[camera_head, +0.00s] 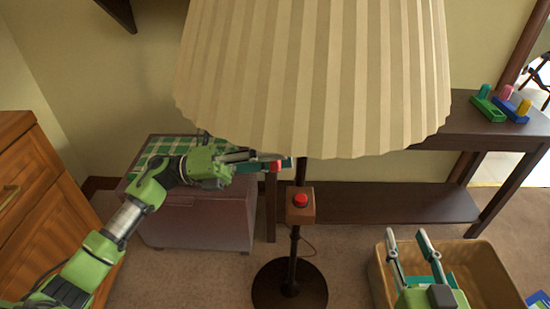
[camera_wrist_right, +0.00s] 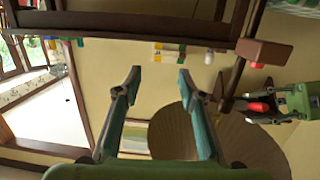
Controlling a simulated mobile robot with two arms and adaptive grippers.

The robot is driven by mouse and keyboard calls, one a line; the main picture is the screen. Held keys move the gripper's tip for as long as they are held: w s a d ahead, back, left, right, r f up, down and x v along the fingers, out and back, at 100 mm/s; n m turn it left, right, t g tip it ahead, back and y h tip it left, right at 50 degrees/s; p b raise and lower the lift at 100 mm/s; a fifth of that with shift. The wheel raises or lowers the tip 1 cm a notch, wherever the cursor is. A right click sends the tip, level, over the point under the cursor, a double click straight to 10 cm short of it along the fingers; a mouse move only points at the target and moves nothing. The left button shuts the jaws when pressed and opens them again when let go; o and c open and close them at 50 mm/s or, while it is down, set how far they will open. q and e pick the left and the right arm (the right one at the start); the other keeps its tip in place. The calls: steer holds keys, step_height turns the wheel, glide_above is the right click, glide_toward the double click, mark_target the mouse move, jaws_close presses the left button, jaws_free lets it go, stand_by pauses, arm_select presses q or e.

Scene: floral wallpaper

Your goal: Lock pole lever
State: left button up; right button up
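A floor lamp has a large pleated shade (camera_head: 315,75), a dark pole (camera_head: 294,245) and a round base (camera_head: 290,285). A small red piece (camera_head: 277,166), which looks like the pole lever's tip, shows beside the pole just below the shade. My left gripper (camera_head: 284,160) reaches in from the left with its fingers at this red piece. The red piece also shows by those fingers in the right wrist view (camera_wrist_right: 258,107); whether they clamp it is unclear. My right gripper (camera_head: 408,236) is open and empty, low at the right; its spread fingers fill the wrist view's middle (camera_wrist_right: 158,75).
A wooden block with a red button (camera_head: 300,199) sits on the pole below the lever. A tan bin (camera_head: 500,283) stands under my right gripper. A dark console table (camera_head: 475,125) is behind, a chest (camera_head: 200,222) behind my left arm, and a wooden cabinet (camera_head: 35,200) at left.

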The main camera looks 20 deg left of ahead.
arm_select(q)
jaws_close()
